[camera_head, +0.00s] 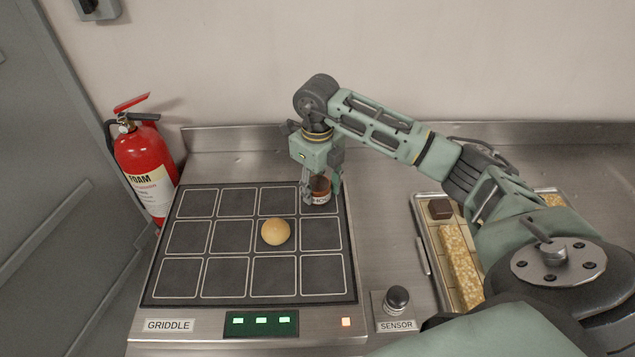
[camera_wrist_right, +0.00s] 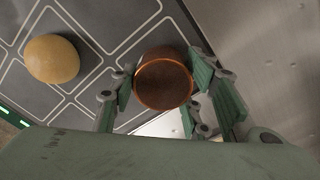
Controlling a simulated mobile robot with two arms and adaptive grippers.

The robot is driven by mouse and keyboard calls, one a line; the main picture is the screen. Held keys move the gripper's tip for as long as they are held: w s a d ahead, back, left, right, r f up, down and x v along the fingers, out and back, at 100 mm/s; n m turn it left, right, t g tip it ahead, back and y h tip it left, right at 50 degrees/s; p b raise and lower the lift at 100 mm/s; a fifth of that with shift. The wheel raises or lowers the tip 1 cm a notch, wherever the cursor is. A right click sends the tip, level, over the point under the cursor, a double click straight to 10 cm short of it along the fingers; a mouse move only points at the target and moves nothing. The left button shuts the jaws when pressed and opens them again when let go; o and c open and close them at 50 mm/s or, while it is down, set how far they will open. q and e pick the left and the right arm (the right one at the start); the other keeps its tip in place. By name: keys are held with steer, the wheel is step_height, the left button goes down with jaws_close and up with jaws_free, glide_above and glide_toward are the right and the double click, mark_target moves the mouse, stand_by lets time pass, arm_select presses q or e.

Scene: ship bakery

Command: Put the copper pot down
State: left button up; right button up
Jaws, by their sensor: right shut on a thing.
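The small copper pot (camera_head: 319,185) is at the back right of the griddle (camera_head: 180,267), in or over the last square of the back row. My right gripper (camera_head: 321,190) reaches down from above and is shut around the pot. In the right wrist view the copper pot (camera_wrist_right: 163,80) sits between the green finger pads of the gripper (camera_wrist_right: 160,90), its round brown top facing the camera. I cannot tell whether its base touches the griddle. My left gripper is not in view.
A round tan bun (camera_head: 275,232) lies on the griddle's middle row, left of and nearer than the pot. A tray (camera_head: 433,262) with bars and a dark block is at right. A sensor knob (camera_head: 396,299) stands in front. A red extinguisher (camera_head: 147,165) is at left.

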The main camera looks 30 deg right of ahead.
steer(key=shift+f, duration=0.25)
steer(key=shift+f, duration=0.1)
steer(key=shift+f, duration=0.15)
steer(key=o, duration=1.3)
